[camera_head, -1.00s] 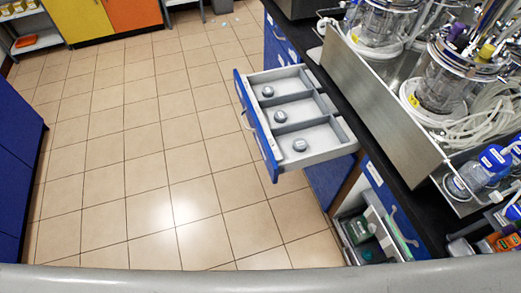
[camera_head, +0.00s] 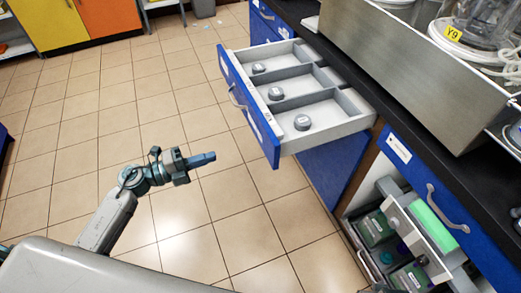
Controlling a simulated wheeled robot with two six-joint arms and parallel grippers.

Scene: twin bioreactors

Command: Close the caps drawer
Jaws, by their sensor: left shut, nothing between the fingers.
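The caps drawer (camera_head: 340,131) stands pulled out from the bench, with a blue front (camera_head: 247,105) and a curved grey handle (camera_head: 236,97). My left gripper (camera_head: 213,157) is shut and empty, pointing right over the floor. It is in front of the drawer, to the left of the front's near end, and appears apart from it. My right gripper is out of view.
A lower open drawer (camera_head: 363,262) holds boxes at bottom right, below another blue drawer front (camera_head: 420,195). The black bench top (camera_head: 405,128) carries a steel tray (camera_head: 400,70) with bioreactor parts. Tiled floor (camera_head: 120,130) is clear left of the drawer.

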